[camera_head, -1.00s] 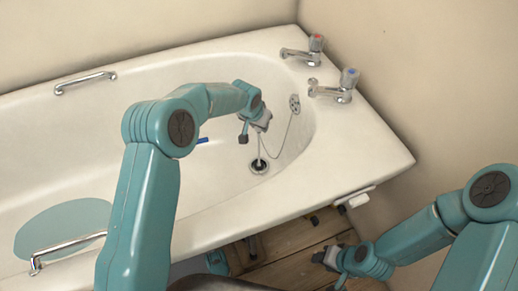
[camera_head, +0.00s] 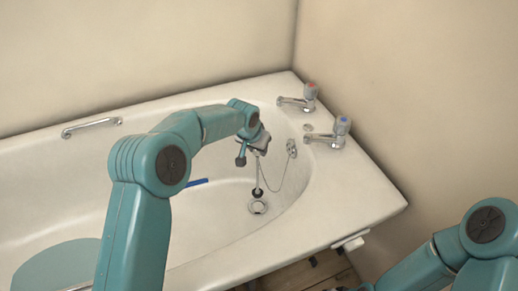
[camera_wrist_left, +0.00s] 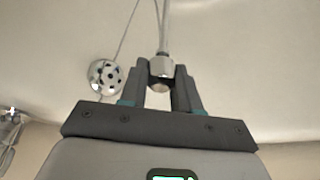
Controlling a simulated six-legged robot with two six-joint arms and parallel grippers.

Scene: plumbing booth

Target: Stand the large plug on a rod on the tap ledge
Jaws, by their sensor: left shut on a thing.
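My left gripper (camera_head: 262,146) is shut on the rod (camera_head: 257,172) of the large plug and holds it over the bath. The dark plug (camera_head: 257,193) hangs at the rod's lower end, just above the drain hole (camera_head: 258,207). In the left wrist view, my left gripper (camera_wrist_left: 161,75) grips a metal fitting at the rod's end (camera_wrist_left: 164,35); the plug itself is not clearly seen there. The tap ledge (camera_head: 365,190) is the bath's right-hand rim, with two taps on it. My right gripper is mostly cut off by the bottom edge of the head view.
The red-topped tap (camera_head: 300,101) and blue-topped tap (camera_head: 330,136) stand on the ledge. A thin chain runs to the overflow plate (camera_head: 292,147). A blue stick (camera_head: 197,183) is left of the drain. The ledge's near part is clear, with the wall beside it.

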